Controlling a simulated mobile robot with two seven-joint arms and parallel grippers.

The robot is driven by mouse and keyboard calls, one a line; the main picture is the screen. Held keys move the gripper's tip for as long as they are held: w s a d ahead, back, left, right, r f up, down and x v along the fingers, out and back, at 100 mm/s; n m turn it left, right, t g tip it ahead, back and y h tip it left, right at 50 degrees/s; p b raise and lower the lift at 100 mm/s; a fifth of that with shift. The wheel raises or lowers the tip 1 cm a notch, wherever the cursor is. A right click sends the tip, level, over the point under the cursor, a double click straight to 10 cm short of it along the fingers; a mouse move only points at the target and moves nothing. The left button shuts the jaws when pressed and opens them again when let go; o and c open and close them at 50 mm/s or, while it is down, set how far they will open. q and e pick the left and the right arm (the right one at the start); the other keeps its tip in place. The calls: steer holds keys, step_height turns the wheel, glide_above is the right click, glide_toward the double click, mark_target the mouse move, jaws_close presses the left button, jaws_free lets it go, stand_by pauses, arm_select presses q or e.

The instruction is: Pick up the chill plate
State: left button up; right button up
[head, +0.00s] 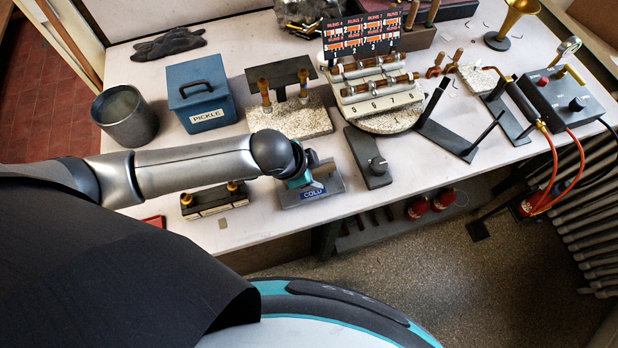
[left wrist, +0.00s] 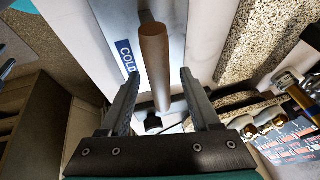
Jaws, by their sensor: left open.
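The chill plate (head: 331,187) is a grey metal plate with a blue COLD label, lying near the front edge of the bench. It also shows in the left wrist view (left wrist: 176,20), with its brown bar handle (left wrist: 154,62) and blue label. My left gripper (head: 306,179) is over the plate, partly hiding it in the head view. In the left wrist view its fingers (left wrist: 160,74) are open, one on each side of the handle with gaps between. I cannot tell whether the fingertips are down at handle height. My right gripper is not in view.
A dark block with brass knobs (head: 214,199) lies left of the plate, under my forearm. A grey stand with a knob (head: 370,160) is close on the right. A speckled slab (head: 300,122) and blue PICKLE box (head: 200,92) stand behind.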

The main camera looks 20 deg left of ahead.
arm_select(q)
jaws_close()
stand_by(0.4)
steer(key=shift+r, duration=0.1)
